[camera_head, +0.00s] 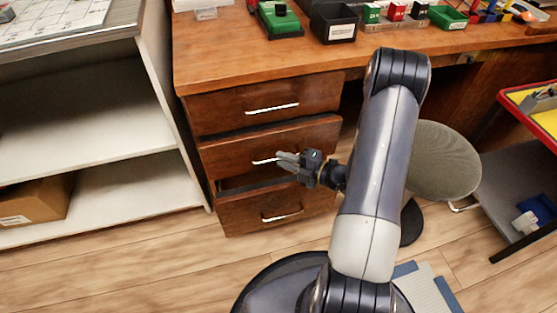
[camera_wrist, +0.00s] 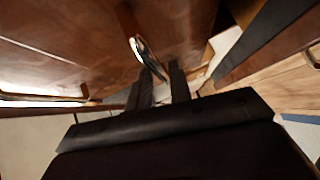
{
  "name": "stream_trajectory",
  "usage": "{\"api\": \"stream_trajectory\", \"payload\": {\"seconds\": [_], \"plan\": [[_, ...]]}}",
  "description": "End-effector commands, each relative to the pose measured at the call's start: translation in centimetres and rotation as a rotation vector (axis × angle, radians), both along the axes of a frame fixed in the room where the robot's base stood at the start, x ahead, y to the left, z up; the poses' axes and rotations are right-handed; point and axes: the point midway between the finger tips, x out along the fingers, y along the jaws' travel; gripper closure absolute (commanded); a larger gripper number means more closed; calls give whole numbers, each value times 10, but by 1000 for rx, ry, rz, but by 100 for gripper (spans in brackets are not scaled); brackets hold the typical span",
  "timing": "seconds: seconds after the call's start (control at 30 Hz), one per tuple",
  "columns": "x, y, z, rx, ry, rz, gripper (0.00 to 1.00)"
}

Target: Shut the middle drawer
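The wooden desk's middle drawer (camera_head: 231,157) stands pulled out a little, with dark gaps above and below its front. Its metal handle (camera_head: 263,161) is at my gripper's tips. My gripper (camera_head: 284,160) reaches in from the right in front of this drawer. In the wrist view, the two dark fingers (camera_wrist: 161,85) stand apart with a gap between them. The bright handle (camera_wrist: 143,50) runs close to the fingertips there; I cannot tell whether they touch it. My gripper hides part of the drawer front.
The top drawer (camera_head: 220,108) is above and the bottom drawer (camera_head: 240,215) below. A white shelf unit (camera_head: 110,135) stands close on the left. A round stool (camera_head: 443,160) is right of my arm. Small bins (camera_head: 335,22) sit on the desktop.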

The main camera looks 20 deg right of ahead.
Motion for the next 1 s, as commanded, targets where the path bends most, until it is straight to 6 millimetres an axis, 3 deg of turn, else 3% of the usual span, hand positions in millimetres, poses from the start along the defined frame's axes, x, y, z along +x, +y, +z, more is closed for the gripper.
{"api": "stream_trajectory", "payload": {"seconds": [0.2,0.57,0.83,1.0], "plan": [[14,15,-4,-2,1,1,80],[17,18,-4,-1,1,0,80],[17,17,-4,-1,1,0,100],[17,17,-4,-1,1,-1,100]]}}
